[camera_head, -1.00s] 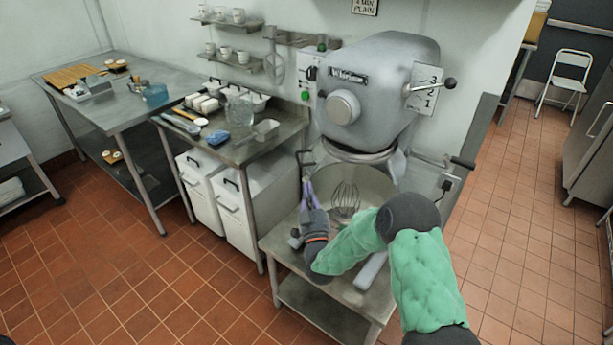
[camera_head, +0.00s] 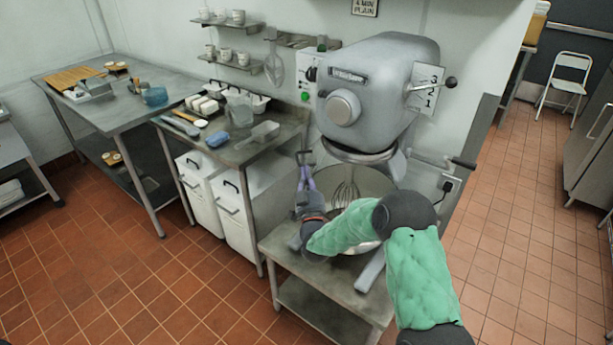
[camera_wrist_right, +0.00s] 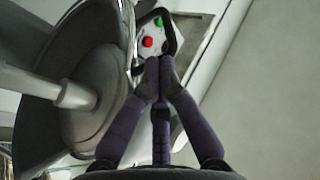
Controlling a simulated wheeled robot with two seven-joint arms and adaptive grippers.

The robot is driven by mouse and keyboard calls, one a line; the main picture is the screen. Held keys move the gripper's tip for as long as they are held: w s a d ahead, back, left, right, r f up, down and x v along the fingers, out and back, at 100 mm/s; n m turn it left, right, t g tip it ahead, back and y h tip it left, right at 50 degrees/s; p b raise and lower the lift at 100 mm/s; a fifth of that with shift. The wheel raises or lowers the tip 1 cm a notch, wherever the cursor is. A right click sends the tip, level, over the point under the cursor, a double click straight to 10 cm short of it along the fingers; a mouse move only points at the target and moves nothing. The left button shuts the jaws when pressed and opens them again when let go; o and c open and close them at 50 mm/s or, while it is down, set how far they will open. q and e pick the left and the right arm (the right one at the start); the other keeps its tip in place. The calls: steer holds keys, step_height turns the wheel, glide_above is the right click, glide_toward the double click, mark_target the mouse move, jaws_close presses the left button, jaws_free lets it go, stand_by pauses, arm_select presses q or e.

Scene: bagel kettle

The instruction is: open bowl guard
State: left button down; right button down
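The grey stand mixer (camera_head: 375,85) stands against the wall, with its steel bowl (camera_head: 370,183) and wire whisk (camera_head: 345,193) below the head. A dark guard ring (camera_head: 362,154) sits under the head. A dark bent handle (camera_head: 304,157) sticks out on its left; a dark loop, apparently this handle, shows in the right wrist view (camera_wrist_right: 171,40). My right gripper (camera_head: 306,168) is upright at the bowl's left, with its fingertips at the handle. In the right wrist view its purple fingers (camera_wrist_right: 159,66) are together; I cannot tell whether anything is between them. My left gripper is out of view.
A control box (camera_head: 307,85) with red and green buttons is on the wall left of the mixer. A steel table (camera_head: 245,152) with containers and white bins (camera_head: 235,215) stand to the left. A low stand (camera_head: 325,290) is under the bowl.

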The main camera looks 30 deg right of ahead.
mark_target(298, 154)
steer(key=w+m+g+h+b, duration=0.1)
steer(key=w+h, duration=0.1)
steer(key=w+d+m+g+h+b, duration=0.1)
steer(key=w+g+h+b, duration=0.1)
steer(key=w, duration=0.1)
steer(key=w+d+m+g+h+b, duration=0.1)
steer(key=w+m+h, duration=0.1)
steer(key=w, duration=0.1)
steer(key=shift+w+f+g+h+b, duration=0.1)
steer(key=shift+f+g+h+b, duration=0.05)
steer(key=shift+g+h+b, duration=0.25)
steer(key=shift+w+d, duration=0.3)
steer(key=shift+w, duration=0.35)
